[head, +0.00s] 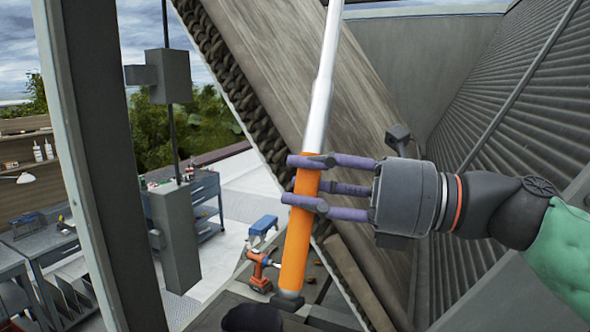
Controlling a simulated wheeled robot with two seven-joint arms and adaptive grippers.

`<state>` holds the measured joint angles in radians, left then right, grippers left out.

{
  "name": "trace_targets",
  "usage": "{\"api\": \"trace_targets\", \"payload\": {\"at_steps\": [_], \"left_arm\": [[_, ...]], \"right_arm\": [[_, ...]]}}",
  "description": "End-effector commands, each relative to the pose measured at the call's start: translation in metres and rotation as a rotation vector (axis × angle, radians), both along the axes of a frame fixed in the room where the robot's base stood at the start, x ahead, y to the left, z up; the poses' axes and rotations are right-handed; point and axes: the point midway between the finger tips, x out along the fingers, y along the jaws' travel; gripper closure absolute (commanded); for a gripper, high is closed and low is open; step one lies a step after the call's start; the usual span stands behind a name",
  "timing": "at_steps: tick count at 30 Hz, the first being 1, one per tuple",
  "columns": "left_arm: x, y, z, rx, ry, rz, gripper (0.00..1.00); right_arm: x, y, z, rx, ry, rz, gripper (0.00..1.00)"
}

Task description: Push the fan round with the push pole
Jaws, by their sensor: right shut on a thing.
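The push pole has an orange grip (297,240) and a silver shaft (322,90) that runs up out of the top of the head view. It stands nearly upright, its top leaning a little right. My right gripper (305,182) comes in from the right and its purple fingers are shut around the upper part of the orange grip. The grip's lower end is near a dark surface; I cannot tell whether it touches. A broad, weathered brown slanted panel (375,120) lies behind the pole; I cannot tell whether it is part of the fan. My left gripper is out of view.
A corrugated grey wall (520,110) rises on the right. A grey post (95,160) stands at left. An orange drill (260,271) and a small blue-topped stool (263,227) are near the pole's lower end. Workbenches (40,238) stand beyond, with pale open floor between.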

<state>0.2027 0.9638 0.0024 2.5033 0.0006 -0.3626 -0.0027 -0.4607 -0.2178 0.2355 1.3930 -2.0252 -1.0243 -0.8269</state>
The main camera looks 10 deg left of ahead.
Motion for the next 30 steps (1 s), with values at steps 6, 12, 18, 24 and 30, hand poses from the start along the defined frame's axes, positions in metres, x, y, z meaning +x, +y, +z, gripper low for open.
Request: {"api": "trace_targets", "payload": {"at_steps": [6, 12, 18, 24, 30], "left_arm": [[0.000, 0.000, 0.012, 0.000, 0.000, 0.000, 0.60], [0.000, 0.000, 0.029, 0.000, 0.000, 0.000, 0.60], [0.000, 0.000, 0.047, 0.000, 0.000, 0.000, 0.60], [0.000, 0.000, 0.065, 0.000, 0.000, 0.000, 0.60], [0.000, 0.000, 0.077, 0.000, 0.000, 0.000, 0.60]], "right_arm": [[0.004, -0.002, 0.014, 0.002, -0.002, 0.000, 1.00], [0.011, -0.004, 0.031, 0.001, -0.002, -0.001, 1.00], [0.019, -0.006, 0.050, 0.001, -0.002, -0.001, 1.00], [0.027, -0.009, 0.069, 0.001, -0.002, -0.001, 1.00], [0.033, -0.011, 0.081, 0.001, -0.002, -0.001, 1.00]]}}
